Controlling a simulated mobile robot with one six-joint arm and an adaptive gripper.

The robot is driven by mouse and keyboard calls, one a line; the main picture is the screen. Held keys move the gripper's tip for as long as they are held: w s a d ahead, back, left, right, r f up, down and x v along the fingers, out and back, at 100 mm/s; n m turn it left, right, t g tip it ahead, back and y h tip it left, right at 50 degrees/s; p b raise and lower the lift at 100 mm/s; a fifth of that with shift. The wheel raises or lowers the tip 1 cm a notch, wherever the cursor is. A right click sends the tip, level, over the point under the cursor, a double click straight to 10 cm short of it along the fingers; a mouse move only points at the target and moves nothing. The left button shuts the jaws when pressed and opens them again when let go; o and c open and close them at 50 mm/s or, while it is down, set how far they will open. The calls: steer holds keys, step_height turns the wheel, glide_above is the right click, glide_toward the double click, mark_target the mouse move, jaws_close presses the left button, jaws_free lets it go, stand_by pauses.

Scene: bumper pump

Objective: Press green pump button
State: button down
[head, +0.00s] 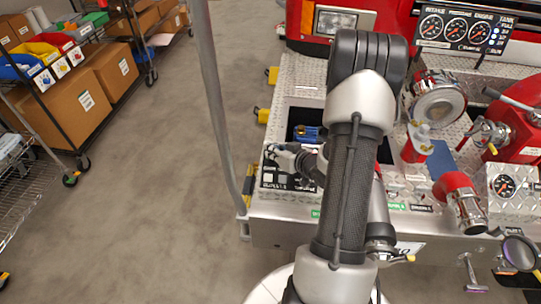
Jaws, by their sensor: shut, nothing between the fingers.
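My gripper (275,152) is shut and empty. It reaches left from behind my arm and is just above a small dark control panel (279,180) at the left end of the diamond-plate bumper (262,208). The panel has small pale and grey squares on it and lettering along its lower edge. I cannot make out a green pump button on it; my gripper and arm hide part of this area. Whether the fingertips touch the panel cannot be told.
A blue object (309,133) lies in the dark recess behind my gripper. A grey pole (212,100) stands left of the bumper. Gauges (456,27) and red-and-chrome fittings (459,197) are at the right. The floor (140,200) at left is clear, before shelves with boxes.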

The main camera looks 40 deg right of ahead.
steer(key=shift+w+d+f, duration=0.1)
steer(key=shift+f, duration=0.15)
steer(key=shift+r, duration=0.1)
stand_by(0.4)
steer(key=shift+s+a+r+p, duration=0.2)
steer(key=shift+r+p, duration=0.05)
steer(key=shift+r, duration=0.15)
steer(key=shift+s+a+r+p, duration=0.15)
steer(key=shift+a+r+p, duration=0.1)
steer(key=shift+r, duration=0.1)
steer(key=shift+r, duration=0.1)
steer(key=shift+s+a+r+p, duration=0.3)
steer(key=shift+r+p, duration=0.2)
steer(key=shift+r, duration=0.2)
steer(key=shift+s+a+r+p, duration=0.25)
steer(key=shift+a+r+p, duration=0.05)
steer(key=shift+r+p, duration=0.3)
steer(key=shift+s+a+r+p, duration=0.3)
steer(key=shift+r+p, duration=0.15)
steer(key=shift+r, duration=0.3)
